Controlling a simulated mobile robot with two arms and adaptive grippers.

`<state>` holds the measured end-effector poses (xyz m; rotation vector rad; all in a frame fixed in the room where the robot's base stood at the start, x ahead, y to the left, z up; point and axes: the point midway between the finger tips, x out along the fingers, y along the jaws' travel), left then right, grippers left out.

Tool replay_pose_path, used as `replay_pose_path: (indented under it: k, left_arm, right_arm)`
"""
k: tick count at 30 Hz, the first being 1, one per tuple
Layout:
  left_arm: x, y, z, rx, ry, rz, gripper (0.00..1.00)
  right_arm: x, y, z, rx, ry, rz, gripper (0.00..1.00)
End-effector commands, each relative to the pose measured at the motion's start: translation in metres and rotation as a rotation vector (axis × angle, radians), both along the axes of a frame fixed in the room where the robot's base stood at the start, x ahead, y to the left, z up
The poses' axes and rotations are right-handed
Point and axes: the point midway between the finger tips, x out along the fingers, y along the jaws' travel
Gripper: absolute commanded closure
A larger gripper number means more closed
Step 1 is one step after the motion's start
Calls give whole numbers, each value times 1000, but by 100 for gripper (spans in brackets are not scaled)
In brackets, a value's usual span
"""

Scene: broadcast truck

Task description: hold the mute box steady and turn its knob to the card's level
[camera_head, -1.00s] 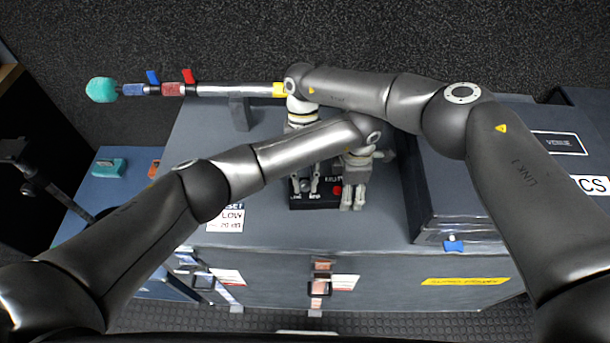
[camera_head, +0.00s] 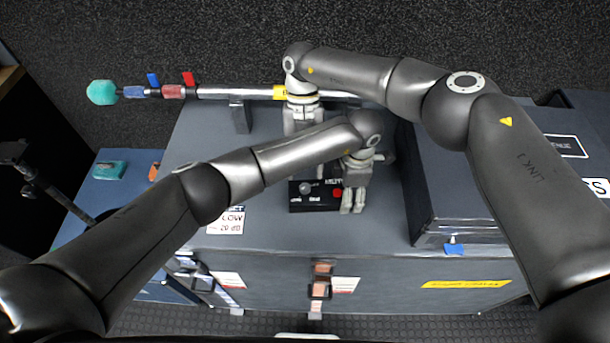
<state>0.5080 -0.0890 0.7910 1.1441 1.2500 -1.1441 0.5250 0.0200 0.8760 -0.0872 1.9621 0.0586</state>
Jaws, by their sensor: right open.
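The black mute box (camera_head: 318,203) sits on the grey case top, partly hidden by my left forearm. Its grey round knob (camera_head: 306,188) shows at the left, and a red button (camera_head: 337,192) at the right. The white card (camera_head: 227,221) lies left of the box and reads "LOW" with a dB figure below; its top is covered by my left arm. My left gripper (camera_head: 353,208) points down at the box's right side, its fingers close together; whether they touch the box is unclear. My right gripper (camera_head: 303,125) is open and empty behind the box, its fingertips partly hidden behind my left forearm.
A boom pole (camera_head: 215,92) with a teal tip lies across the back on a stand. A large dark case (camera_head: 465,200) stands to the right. A blue surface with a teal item (camera_head: 109,170) is at the left. The case top left of the card is clear.

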Motion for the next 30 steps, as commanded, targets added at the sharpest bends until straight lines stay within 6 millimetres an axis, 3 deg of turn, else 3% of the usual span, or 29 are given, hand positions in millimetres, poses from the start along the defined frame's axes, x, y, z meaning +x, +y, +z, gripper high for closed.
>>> replay_pose_path:
  k: [6,10,16,26,27,30]
  left_arm:
    - [0,0,0,0,0,0,66]
    - [0,0,0,0,0,0,66]
    - [0,0,0,0,0,0,66]
    - [0,0,0,0,0,0,66]
    - [0,0,0,0,0,0,32]
    - [0,0,0,0,0,0,19]
  right_arm:
    - [19,3,45,2,-2,-2,56]
    - [25,3,60,0,-1,-1,56]
    - [29,2,70,0,1,0,56]
    - [29,2,71,0,1,0,56]
    - [29,2,71,0,1,0,56]
    - [29,2,71,0,1,0,56]
